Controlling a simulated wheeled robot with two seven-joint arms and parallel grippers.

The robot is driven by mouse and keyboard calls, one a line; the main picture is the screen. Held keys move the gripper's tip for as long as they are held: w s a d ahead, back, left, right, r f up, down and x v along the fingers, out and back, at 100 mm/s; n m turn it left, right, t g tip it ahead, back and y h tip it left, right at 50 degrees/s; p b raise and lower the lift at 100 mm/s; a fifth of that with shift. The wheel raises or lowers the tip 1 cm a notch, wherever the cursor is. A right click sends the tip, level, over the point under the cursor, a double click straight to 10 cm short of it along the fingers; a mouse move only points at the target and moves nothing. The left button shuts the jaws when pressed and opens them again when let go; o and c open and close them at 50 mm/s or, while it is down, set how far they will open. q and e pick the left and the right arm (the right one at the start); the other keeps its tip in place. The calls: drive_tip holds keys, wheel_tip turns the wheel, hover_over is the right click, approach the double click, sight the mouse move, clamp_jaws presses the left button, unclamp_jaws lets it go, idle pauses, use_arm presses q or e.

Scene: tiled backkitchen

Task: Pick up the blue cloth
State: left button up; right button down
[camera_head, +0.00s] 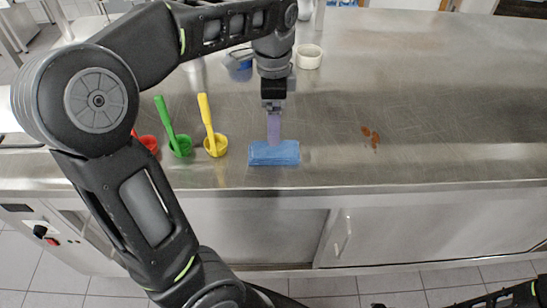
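The blue cloth (274,154) lies folded as a small flat block on the steel counter near its front edge. My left gripper (274,141) points down over the back side of the cloth, and its purple fingers reach the cloth's upper edge. The fingers are seen edge-on, so I cannot tell whether they are open or shut, or whether they touch the cloth. My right gripper is out of view; only part of my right arm shows at the bottom right.
Yellow (216,146), green (180,146) and red (149,143) scoops stand left of the cloth. A white round container (309,56) and a blue item (239,67) are farther back. A reddish-brown stain (372,136) lies to the right, with otherwise clear counter around it.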

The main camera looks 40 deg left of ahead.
sight(273, 149)
use_arm(q)
drive_tip(key=shift+f+b, duration=0.45)
drive_tip(key=shift+f, duration=0.3)
drive_tip(key=shift+f, duration=1.25)
drive_tip(key=shift+s, duration=0.1)
wheel_tip(273, 149, down, 5)
drive_tip(key=shift+d+f+p, duration=0.1)
drive_tip(key=shift+d+p, duration=0.05)
drive_tip(key=shift+p, duration=0.3)
drive_tip(key=shift+c, duration=0.3)
drive_tip(key=c, duration=1.4)
